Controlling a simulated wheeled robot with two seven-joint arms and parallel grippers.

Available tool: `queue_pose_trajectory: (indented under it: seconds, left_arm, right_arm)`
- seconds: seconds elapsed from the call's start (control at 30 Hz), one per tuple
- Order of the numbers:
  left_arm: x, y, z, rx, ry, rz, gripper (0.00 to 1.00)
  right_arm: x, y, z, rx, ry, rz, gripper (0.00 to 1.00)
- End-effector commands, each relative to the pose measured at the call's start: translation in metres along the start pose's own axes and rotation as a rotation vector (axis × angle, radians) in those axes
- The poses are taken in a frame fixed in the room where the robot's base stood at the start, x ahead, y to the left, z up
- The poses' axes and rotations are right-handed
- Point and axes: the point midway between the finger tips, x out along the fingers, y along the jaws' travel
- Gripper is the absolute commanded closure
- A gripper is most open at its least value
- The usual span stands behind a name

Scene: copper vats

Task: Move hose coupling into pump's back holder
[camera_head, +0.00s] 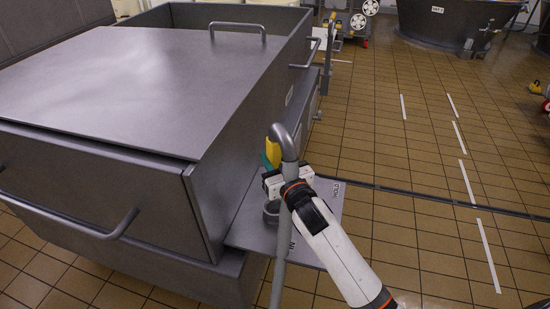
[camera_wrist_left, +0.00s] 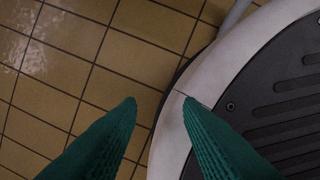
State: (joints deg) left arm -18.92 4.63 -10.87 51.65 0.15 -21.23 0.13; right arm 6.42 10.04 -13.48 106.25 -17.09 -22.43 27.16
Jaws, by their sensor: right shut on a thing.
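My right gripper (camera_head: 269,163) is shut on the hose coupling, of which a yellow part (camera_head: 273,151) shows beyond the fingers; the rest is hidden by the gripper. The grey hose (camera_head: 284,141) arches above the gripper and hangs down in front of it. The gripper is above a grey plate (camera_head: 325,212) marked "HOLD" at its right end. A dark round holder (camera_head: 271,211) stands on the plate, below and left of the gripper, partly covered by the hose. My left gripper (camera_wrist_left: 160,103) is open and empty over the floor in the left wrist view.
A large grey metal tank (camera_head: 130,90) with a flat lid and bar handles fills the left side, close to the plate.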

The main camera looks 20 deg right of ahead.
Motion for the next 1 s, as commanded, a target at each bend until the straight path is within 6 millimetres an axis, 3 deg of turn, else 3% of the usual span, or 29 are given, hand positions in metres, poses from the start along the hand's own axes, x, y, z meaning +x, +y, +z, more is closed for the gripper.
queue_pose_trajectory:
  seconds: [1.0]
  left_arm:
    - [0.002, 0.0, -0.013, 0.014, -0.044, 0.0, 0.67]
  right_arm:
    - [0.0, 0.0, 0.016, 0.0, -0.006, 0.0, 0.95]
